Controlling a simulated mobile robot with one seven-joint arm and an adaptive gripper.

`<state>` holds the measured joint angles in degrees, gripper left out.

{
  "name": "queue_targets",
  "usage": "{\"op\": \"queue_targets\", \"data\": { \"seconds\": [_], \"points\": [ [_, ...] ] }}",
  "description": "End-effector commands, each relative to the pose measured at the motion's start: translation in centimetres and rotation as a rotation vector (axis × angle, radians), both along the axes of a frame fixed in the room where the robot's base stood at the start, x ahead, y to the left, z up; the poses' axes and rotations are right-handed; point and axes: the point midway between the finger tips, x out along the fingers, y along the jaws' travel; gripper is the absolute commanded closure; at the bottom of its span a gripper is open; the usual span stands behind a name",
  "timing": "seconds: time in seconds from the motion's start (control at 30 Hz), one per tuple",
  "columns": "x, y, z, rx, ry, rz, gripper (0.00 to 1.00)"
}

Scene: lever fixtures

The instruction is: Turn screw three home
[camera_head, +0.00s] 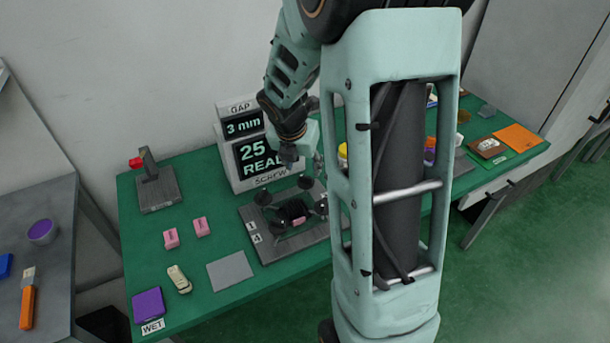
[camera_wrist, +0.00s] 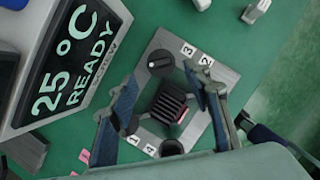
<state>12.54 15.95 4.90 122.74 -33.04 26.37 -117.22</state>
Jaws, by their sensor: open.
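In the wrist view a grey plate (camera_wrist: 222,78) carries a finned black block (camera_wrist: 168,103) in its middle, with dark round screw knobs around it. The knob nearest the label 3 (camera_wrist: 188,50) is a black screw knob (camera_wrist: 160,63) with a light mark. Another knob (camera_wrist: 171,148) sits at the lower edge. My gripper (camera_wrist: 160,78) is open, its blue-grey fingers apart on either side of the block, short of the label 3 knob in the picture. The fingers hide parts of the plate. In the head view the plate (camera_head: 262,250) lies below my gripper (camera_head: 290,158).
A display (camera_head: 250,150) reading 3 mm and 25 READY stands behind the plate. Pink blocks (camera_head: 171,238), a grey square (camera_head: 230,271) and a purple pad (camera_head: 148,305) lie at left. A lever fixture (camera_head: 157,190) stands at back left. My arm hides the table's middle.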

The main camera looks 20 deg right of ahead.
Motion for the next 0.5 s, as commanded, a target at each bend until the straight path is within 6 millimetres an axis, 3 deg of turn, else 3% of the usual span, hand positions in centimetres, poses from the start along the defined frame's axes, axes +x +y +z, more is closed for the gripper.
{"op": "queue_targets", "data": {
  "seconds": [0.03,0.2,0.5],
  "points": [
    [0.2,-0.2,-1.3,0.001,0.004,-0.001,0.55],
    [1.0,-1.0,-3.9,0.0,0.002,-0.002,0.55],
    [1.8,-1.6,-5.9,0.0,0.0,-0.001,0.55]
  ]
}}
